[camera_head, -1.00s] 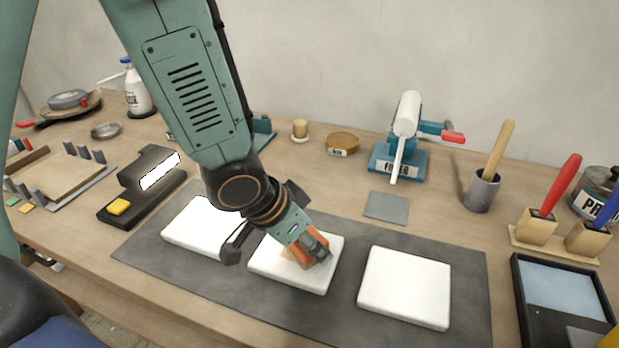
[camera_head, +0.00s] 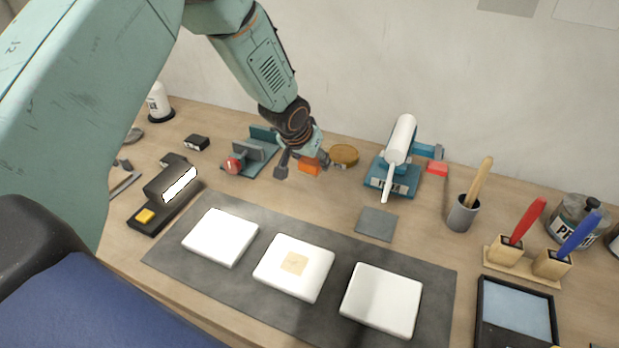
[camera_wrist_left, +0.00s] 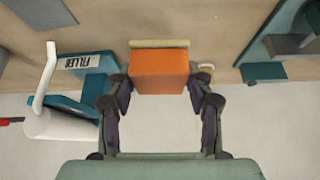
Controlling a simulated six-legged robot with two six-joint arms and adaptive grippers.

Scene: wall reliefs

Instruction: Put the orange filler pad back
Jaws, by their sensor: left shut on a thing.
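The orange filler pad (camera_head: 308,166) is a small block held by my left gripper (camera_head: 303,163), raised above the back of the bench. In the left wrist view the orange pad (camera_wrist_left: 160,68) sits between the two fingers of my left gripper (camera_wrist_left: 160,84), with a pale tan strip along its far side. The middle white tile (camera_head: 310,278) bears a tan square patch (camera_head: 294,262). The blue stand marked FILLER (camera_head: 393,178) with a white tube (camera_head: 401,143) is to the right of the gripper. My right gripper is not in view.
Two more white tiles (camera_head: 220,237) (camera_head: 381,300) lie on the dark mat (camera_head: 180,252). A round tan tin (camera_head: 344,154) stands right of the gripper, a teal stand (camera_head: 262,147) left. A grey square (camera_head: 377,224) lies in front. A grey cup (camera_head: 462,214) stands farther right.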

